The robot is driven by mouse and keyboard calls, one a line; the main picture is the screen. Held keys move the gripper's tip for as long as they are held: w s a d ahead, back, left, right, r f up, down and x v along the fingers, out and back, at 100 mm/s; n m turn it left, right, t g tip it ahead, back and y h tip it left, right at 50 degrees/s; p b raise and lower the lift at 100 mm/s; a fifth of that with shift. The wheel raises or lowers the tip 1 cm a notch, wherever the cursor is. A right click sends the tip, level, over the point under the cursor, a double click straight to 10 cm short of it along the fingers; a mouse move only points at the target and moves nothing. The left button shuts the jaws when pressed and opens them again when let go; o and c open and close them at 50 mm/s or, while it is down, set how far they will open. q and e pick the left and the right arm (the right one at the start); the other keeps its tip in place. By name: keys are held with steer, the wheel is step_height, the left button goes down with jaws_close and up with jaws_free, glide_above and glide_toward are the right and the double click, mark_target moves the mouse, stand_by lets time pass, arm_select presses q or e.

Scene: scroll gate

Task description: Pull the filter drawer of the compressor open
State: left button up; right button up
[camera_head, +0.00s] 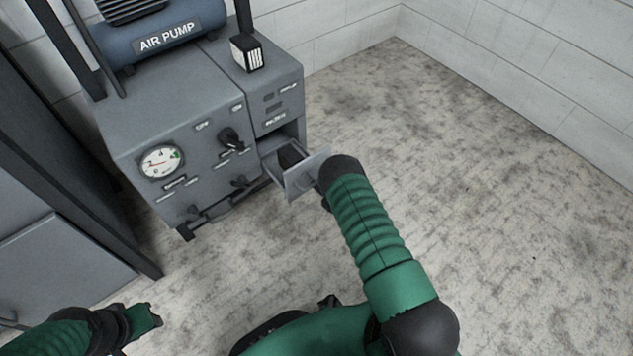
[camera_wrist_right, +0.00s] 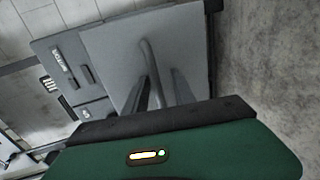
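The filter drawer (camera_head: 308,174) sticks partly out of the lower right of the grey compressor (camera_head: 150,125); its inside shows behind the front panel. In the right wrist view the drawer front (camera_wrist_right: 115,60) fills the middle, with a curved bar handle (camera_wrist_right: 148,58) on it. My right gripper (camera_wrist_right: 160,82) is at this handle, its two dark fingers apart, one on each side of the bar. A gap seems to show beside the bar; contact is unclear. In the head view my arm mostly hides this gripper. My left gripper (camera_head: 150,320) is low at left, away from the compressor; its fingers are unclear.
A blue air pump (camera_head: 165,35) tank and a small black-and-white box (camera_head: 247,52) are on top of the compressor. A gauge (camera_head: 161,162) and a black knob (camera_head: 231,139) are on its front. A dark frame and grey cabinet (camera_head: 60,265) stand at left. The floor (camera_head: 500,200) at right is clear.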

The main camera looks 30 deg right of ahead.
steer(key=shift+s+r, duration=0.1)
steer(key=p+v, duration=0.8)
steer(key=v, duration=0.8)
steer(key=shift+s, duration=0.3)
steer(key=shift+d, duration=0.15)
